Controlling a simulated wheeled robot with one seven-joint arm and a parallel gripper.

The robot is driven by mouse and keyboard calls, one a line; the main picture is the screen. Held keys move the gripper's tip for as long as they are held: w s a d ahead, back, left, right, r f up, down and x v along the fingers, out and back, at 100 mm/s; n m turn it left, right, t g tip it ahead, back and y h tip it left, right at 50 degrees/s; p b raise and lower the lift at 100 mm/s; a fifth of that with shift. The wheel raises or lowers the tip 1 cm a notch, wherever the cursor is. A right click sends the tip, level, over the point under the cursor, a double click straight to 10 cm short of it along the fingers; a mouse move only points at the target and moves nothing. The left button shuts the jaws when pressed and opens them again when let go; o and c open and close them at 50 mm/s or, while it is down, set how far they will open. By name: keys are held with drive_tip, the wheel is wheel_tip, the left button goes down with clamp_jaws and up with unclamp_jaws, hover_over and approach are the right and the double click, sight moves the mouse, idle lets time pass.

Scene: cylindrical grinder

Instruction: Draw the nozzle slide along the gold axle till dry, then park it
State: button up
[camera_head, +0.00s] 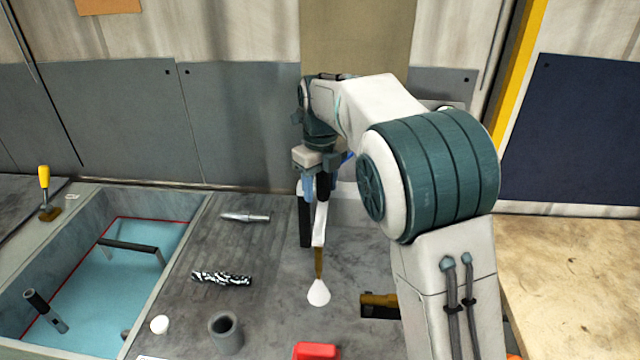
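My gripper (316,190) points down at the back of the grey bench, in front of the grey wall panels. Its fingertips are small and partly hidden, so whether it is open or shut on something is unclear. Just below it stands a pale upright strip (319,225) beside a dark block (304,222). A gold-brown rod (319,262), perhaps the gold axle, runs from the strip towards a white cone-shaped piece (318,293). I cannot tell which part is the nozzle slide. Another gold-brown and black piece (378,304) is partly hidden by my arm.
Left is a sunken basin with a blue floor (95,290) and a dark bar (130,246).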

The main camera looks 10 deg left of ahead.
drive_tip(key=shift+d+r, duration=0.1)
drive_tip(key=shift+d, duration=0.05)
drive_tip(key=r, duration=1.3)
drive_tip(key=shift+a+r, duration=0.2)
drive_tip(key=shift+r, duration=0.1)
